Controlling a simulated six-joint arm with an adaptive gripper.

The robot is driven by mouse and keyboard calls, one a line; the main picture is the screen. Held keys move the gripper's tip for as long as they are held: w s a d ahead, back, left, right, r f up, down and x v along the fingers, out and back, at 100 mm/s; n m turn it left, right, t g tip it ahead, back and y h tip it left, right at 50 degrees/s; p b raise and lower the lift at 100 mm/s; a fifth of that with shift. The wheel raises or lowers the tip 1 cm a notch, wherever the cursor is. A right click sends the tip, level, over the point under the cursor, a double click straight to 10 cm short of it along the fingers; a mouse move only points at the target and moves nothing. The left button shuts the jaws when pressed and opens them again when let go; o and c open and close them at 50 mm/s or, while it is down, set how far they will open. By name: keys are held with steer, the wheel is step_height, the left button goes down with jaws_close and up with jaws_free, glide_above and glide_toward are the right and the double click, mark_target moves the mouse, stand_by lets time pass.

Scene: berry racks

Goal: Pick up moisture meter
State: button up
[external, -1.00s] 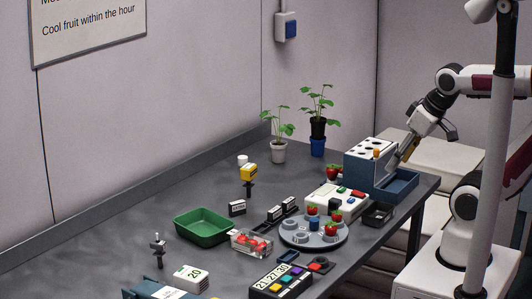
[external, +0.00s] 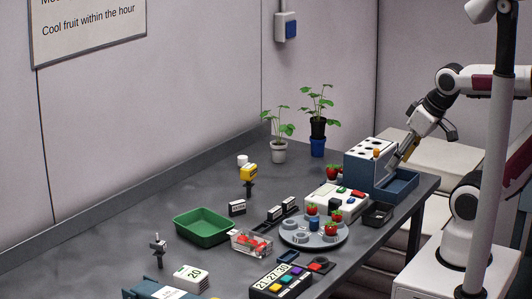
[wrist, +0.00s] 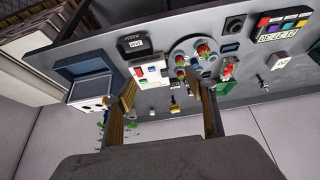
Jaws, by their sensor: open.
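A small yellow shape (wrist: 174,109) in the wrist view may be the same device. My gripper (external: 425,143) is high at the right end of the bench, near the blue-and-white box and far from the yellow device. In the wrist view my gripper (wrist: 161,82) has its two fingers spread wide with nothing between them.
The blue-and-white box (external: 367,165) with a blue tray (external: 402,187) stands below my gripper. A round grey plate (external: 300,238) with strawberries, a green tray (external: 205,232), a clear punnet (external: 251,242) and a coloured-button timer (external: 281,282) crowd the front. The back left is clear.

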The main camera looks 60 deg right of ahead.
steer(key=shift+w, duration=0.1)
steer(key=n+t, duration=0.1)
steer(key=t, duration=0.4)
glide_toward(254, 168)
steer(key=s+d+r, duration=0.3)
steer(key=s, duration=0.3)
steer(key=shift+w+a+f+n+t+y, duration=0.15)
steer(key=shift+w+a+f+t+y, duration=0.25)
steer(key=shift+w+f, duration=0.9)
steer(key=shift+w+a+f+n+t+y, duration=0.2)
steer(key=shift+w+a+f+t+y, duration=0.25)
steer(key=shift+w+f, duration=0.85)
steer(key=shift+w+a+f+n+t+y, duration=0.3)
steer(key=shift+w+f+t, duration=0.35)
steer(key=shift+w, duration=1.2)
steer(key=shift+d, duration=0.1)
steer(key=shift+x, duration=1.3)
steer(key=shift+f, duration=0.15)
